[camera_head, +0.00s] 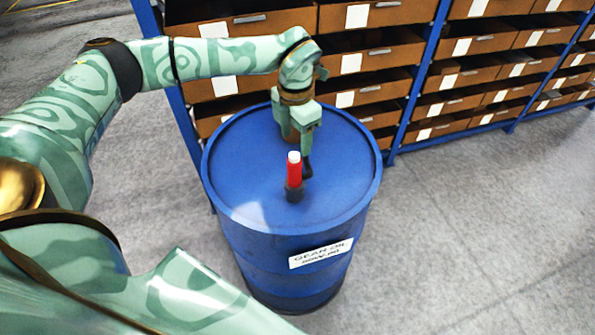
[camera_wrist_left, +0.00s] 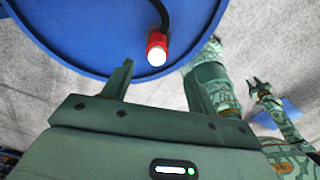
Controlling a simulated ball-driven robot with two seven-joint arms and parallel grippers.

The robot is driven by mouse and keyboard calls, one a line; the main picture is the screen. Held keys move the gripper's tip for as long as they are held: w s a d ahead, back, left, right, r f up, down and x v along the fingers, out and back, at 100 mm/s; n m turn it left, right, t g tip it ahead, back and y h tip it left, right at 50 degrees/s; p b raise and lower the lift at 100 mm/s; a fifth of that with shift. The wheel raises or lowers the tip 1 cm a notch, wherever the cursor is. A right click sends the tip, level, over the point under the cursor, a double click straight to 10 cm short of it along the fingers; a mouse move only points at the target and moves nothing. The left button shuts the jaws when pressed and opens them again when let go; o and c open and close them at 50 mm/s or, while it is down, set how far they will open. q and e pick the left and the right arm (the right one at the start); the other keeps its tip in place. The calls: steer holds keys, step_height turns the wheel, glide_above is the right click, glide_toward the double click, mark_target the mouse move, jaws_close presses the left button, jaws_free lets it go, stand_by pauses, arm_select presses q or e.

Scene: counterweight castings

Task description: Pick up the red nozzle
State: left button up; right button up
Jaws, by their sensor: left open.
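The red nozzle (camera_head: 294,172) stands upright on top of the blue drum (camera_head: 250,165), with a white tip and a dark base. My left gripper (camera_head: 299,148) is over the drum, just behind the nozzle, pointing down. Its dark fingertip shows close beside the nozzle; I cannot tell whether they touch. In the left wrist view the nozzle (camera_wrist_left: 157,48) shows ahead of the spread, empty fingers (camera_wrist_left: 156,82), with a black hose running from it. What looks like my right gripper (camera_wrist_left: 260,88) is small at the right of that view, away from the drum.
A blue shelf rack (camera_head: 425,75) with several brown bins (camera_head: 365,60) stands right behind the drum. The drum has a white label (camera_head: 320,254) on its side. The grey floor (camera_head: 480,220) to the right is clear.

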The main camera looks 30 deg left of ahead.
mark_target(296, 155)
arm_select(q)
step_height(296, 155, down, 4)
steer(key=shift+f, duration=0.15)
steer(key=shift+w+f, duration=0.2)
steer(key=shift+f, duration=1.1)
steer(key=f, duration=0.5)
steer(key=shift+s+a+p, duration=0.1)
steer(key=shift+a+p, duration=0.15)
steer(key=shift+p, duration=0.1)
steer(key=c, duration=0.9)
arm_select(e)
steer(key=shift+s+r, duration=0.1)
steer(key=shift+r, duration=0.2)
